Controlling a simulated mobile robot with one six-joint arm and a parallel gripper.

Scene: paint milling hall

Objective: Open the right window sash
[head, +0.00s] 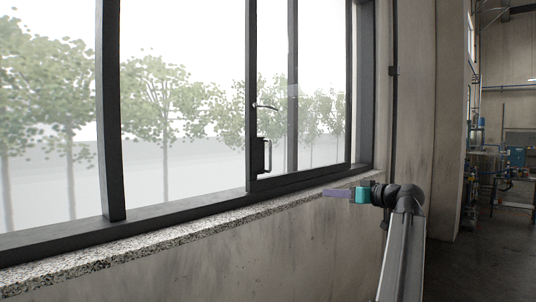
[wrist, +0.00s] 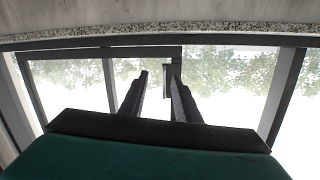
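The right window sash (head: 300,176) is a dark-framed glass pane in the head view. It also shows upside down in the wrist view (wrist: 70,52). Its left stile carries a lever handle (head: 265,106) and, below it, a pull handle (head: 269,155) on a black plate. In the wrist view a dark upright part, probably the handle (wrist: 168,78), shows near the right fingertip. My gripper (head: 328,193) is right of and below the handles in the head view, near sill height. In the wrist view its two fingers (wrist: 157,80) are apart, with nothing visibly held. I see no contact with the sash.
A speckled stone sill (head: 140,240) runs below the window. A dark vertical bar (head: 292,80) shows through the sash glass. A thick dark mullion (head: 109,110) divides the panes at left. Bare concrete wall (head: 300,250) lies beneath; pipes and equipment (head: 515,158) stand far right.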

